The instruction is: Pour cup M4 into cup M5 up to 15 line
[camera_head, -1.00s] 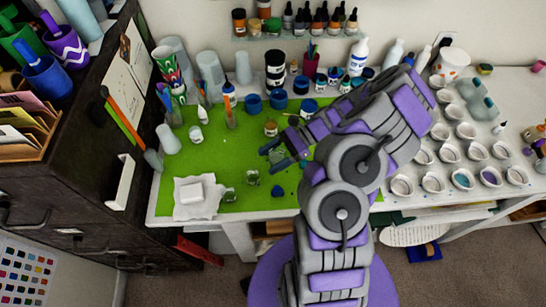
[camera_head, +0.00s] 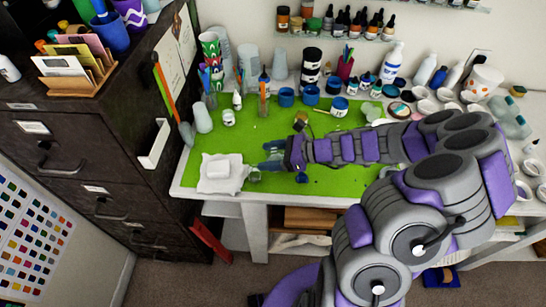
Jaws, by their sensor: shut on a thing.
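My gripper (camera_head: 266,157) reaches in from the right over the front part of the green mat (camera_head: 330,180), with its blue fingers pointing left. It is shut on a small clear cup, which is mostly lost between the fingers at this size. Another small clear cup (camera_head: 254,177) stands on the mat just in front and to the left of the fingertips. I cannot read M4 or M5 on either cup, nor see the 15 line or the liquid levels. The held cup's tilt cannot be made out.
A white block on a paper towel (camera_head: 219,184) lies left of the gripper. Jars, blue lids (camera_head: 286,97) and a jar of sticks (camera_head: 263,100) stand behind. A dark cabinet (camera_head: 95,125) borders the left. The mat's left middle is fairly clear.

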